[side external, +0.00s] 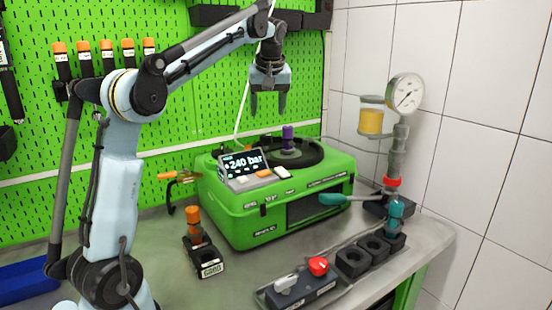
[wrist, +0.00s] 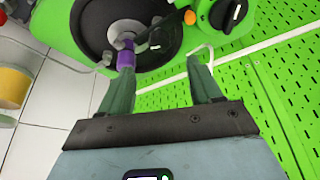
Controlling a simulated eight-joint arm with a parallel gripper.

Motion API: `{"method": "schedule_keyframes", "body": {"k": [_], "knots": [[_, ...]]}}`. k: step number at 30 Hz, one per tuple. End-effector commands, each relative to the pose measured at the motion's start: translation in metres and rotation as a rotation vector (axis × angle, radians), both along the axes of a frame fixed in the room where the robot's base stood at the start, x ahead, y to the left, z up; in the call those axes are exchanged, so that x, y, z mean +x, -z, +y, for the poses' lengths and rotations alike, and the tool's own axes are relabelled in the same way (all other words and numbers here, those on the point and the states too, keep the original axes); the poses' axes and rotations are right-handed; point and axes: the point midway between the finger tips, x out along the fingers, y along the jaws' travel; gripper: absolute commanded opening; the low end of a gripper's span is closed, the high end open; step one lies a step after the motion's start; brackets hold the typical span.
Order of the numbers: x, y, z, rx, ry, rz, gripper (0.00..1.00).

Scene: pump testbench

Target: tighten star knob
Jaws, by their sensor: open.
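My gripper (side external: 268,106) is open and points down above the green pump case, with nothing between its fingers. A purple upright part (side external: 288,138) stands at the middle of a round black disc (side external: 312,152) on the case top, below and slightly right of the fingers. In the wrist view, the two green-grey fingers of my gripper (wrist: 161,68) are spread. There the purple part (wrist: 126,56) shows beyond the left fingertip, next to a grey hub (wrist: 124,33). I cannot tell for certain which part is the star knob.
The green case (side external: 235,213) carries a display reading 240 bar (side external: 246,164). A red knob (side external: 318,266) sits on a front block. Green pegboard (side external: 215,110) stands close behind.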

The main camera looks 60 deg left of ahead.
Motion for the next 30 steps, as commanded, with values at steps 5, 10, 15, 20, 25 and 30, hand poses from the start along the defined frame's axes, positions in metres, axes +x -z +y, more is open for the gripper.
{"method": "schedule_keyframes", "body": {"k": [5,10,15,20,25,30], "knots": [[0.004,0.028,0.011,0.0,-0.002,-0.001,0.64],[0.009,0.055,0.021,0.0,0.0,-0.001,0.64],[0.012,0.076,0.029,-0.001,-0.001,-0.001,0.64],[0.013,0.085,0.032,-0.001,0.002,-0.001,0.64],[0.014,0.087,0.033,-0.001,0.002,-0.001,0.64],[0.014,0.087,0.033,-0.001,0.002,-0.001,0.61]]}}
